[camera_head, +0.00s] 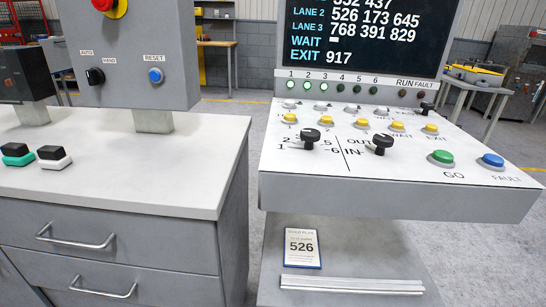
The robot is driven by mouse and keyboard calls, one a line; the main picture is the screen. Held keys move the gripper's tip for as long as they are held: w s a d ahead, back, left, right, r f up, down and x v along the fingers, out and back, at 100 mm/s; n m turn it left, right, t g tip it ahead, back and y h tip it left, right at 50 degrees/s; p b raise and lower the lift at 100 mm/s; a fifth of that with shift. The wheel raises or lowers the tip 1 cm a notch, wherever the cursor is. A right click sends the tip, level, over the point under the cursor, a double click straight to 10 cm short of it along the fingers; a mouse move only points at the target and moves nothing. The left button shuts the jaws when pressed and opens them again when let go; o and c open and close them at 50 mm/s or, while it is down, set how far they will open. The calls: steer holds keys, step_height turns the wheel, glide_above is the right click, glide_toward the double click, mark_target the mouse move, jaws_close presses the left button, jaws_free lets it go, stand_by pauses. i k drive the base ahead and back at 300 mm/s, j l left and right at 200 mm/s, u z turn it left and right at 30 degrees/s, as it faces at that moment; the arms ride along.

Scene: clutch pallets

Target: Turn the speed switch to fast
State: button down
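I cannot read a label naming a speed switch or a fast setting. The sloped white console panel (285,178) on the right carries several black knobs. A small black switch (427,107) sits at its upper right edge, with its label too small to read. A black rotary knob (310,137) stands among numbers from 1 to 6. Another black knob (382,144) stands by the words OUT and IN. On the grey box at the left, a black knob (95,76) sits under AUTO and HAND. My gripper is not in view.
Yellow buttons (362,124), a green GO button (441,157) and a blue FAULT button (492,160) share the panel. A dark display (360,40) stands behind it. A grey cabinet (195,178) is at the left, with a floor gap between. A card (302,248) reads 526.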

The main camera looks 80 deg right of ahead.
mark_target(425, 107)
steer(key=k+z, duration=0.1)
steer(key=z, duration=0.35)
steer(key=l+z, duration=0.1)
steer(key=z, duration=0.3)
steer(key=k+l+z, duration=0.1)
steer(key=z, duration=0.35)
steer(key=l+z, duration=0.1)
steer(key=z, duration=0.3)
steer(key=k+l, duration=0.1)
steer(key=l, duration=0.3)
steer(key=k+l, duration=0.1)
steer(key=l, duration=0.3)
steer(key=k+l+z, duration=0.1)
steer(key=l, duration=0.25)
